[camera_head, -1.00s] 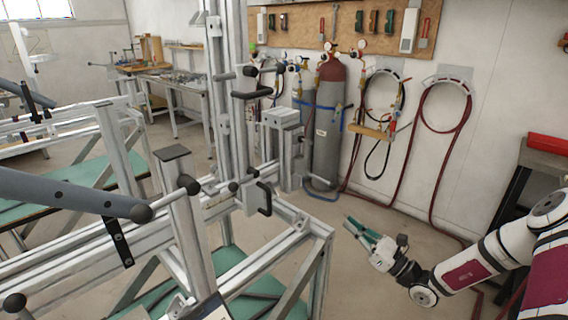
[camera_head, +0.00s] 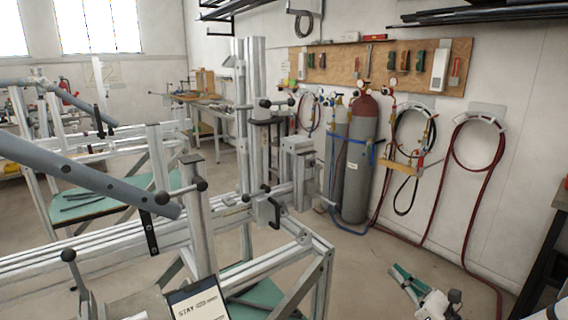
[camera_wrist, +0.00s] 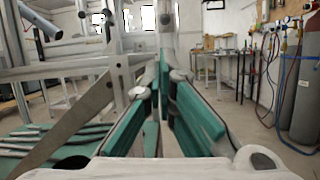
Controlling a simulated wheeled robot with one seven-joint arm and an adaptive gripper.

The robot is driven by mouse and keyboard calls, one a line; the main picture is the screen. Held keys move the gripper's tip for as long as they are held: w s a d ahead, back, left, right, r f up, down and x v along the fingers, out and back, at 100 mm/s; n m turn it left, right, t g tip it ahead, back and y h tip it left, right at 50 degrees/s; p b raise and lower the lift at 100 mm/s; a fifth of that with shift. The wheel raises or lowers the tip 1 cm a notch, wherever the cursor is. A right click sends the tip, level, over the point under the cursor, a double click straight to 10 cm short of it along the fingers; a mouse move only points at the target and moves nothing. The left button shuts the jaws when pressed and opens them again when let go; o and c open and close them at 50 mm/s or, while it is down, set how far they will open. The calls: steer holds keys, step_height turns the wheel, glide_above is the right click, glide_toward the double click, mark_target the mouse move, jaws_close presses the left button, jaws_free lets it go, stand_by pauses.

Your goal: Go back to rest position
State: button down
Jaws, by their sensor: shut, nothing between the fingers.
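My gripper (camera_head: 398,272) is at the lower right of the head view, in front of the wall and over bare floor. Its green-padded fingers are shut and empty. It stands clear to the right of the metal frame jig (camera_head: 318,262). In the wrist view, the gripper (camera_wrist: 164,78) points toward the jig's aluminium posts (camera_wrist: 166,25). Most of my arm is outside the head view or cut off at its lower right corner.
Gas cylinders (camera_head: 357,165) and coiled hoses (camera_head: 478,145) stand and hang along the back wall. A grey tube (camera_head: 90,178) lies across the jig at left. A dark bench (camera_head: 545,245) is at the right edge. The floor (camera_head: 365,275) between jig and gripper is clear.

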steer(key=s+a+r+n+g+h+p, duration=0.1)
steer(key=s+a+r+n+g+p, duration=0.1)
steer(key=s+a+r+n+g, duration=1.3)
steer(key=s+d+r+n+h, duration=0.1)
steer(key=s+r+n+h, duration=0.2)
steer(key=s, duration=0.4)
steer(key=s+d+r+n+t+h+p, duration=0.1)
steer(key=s+d+r+n+h, duration=0.1)
steer(key=s+r+n+h, duration=0.2)
steer(key=s+d+r+n+t+h, duration=0.1)
steer(key=s+r+n+h, duration=0.3)
steer(key=s+n, duration=0.3)
steer(key=s+h, duration=0.1)
steer(key=s, duration=0.2)
steer(key=shift+d+p, duration=0.4)
steer(key=shift+w, duration=0.1)
